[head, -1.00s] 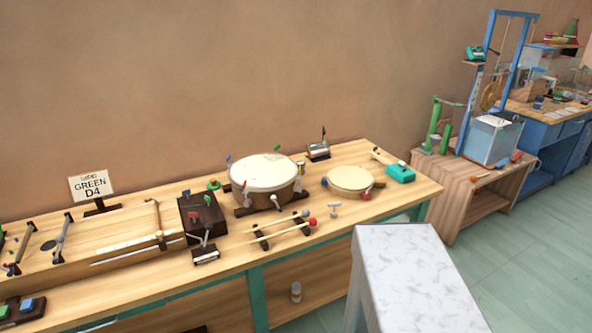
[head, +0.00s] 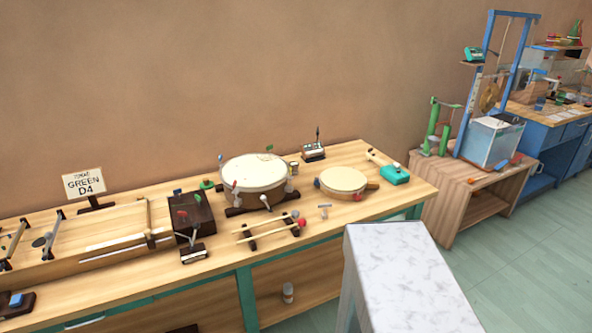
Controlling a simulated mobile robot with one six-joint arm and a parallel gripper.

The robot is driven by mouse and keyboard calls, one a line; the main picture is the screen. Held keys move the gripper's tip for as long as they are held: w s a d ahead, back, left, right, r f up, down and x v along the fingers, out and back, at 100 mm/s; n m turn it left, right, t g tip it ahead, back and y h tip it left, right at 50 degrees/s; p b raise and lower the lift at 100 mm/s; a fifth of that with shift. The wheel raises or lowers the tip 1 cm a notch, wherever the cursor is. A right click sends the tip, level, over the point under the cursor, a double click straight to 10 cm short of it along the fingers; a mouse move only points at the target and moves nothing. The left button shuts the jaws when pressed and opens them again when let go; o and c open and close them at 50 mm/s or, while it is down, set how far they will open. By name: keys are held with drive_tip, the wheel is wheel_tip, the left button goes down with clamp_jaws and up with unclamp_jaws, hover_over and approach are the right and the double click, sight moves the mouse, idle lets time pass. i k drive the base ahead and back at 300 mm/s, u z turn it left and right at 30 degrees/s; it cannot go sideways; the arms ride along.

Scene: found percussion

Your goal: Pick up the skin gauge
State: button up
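No thing in the head view is marked as the skin gauge, and I cannot tell for certain which one it is. A small dark-framed device with a pale face and an upright black stem (head: 313,151) stands at the back of the wooden bench, behind the drums. A teal device (head: 395,175) sits at the bench's right end. My gripper is not in view.
The bench (head: 400,205) also holds a large drum (head: 253,172), a flat drum (head: 343,180), mallets on a rack (head: 268,231), and a dark box (head: 192,212). A white marbled block (head: 405,270) stands close in front. A wooden stand (head: 465,185) is at right; floor beyond is clear.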

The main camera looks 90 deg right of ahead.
sight(295, 165)
drive_tip(key=z, duration=0.05)
drive_tip(key=k, duration=2.75)
drive_tip(key=z, duration=1)
drive_tip(key=i, duration=1)
drive_tip(key=u, duration=0.1)
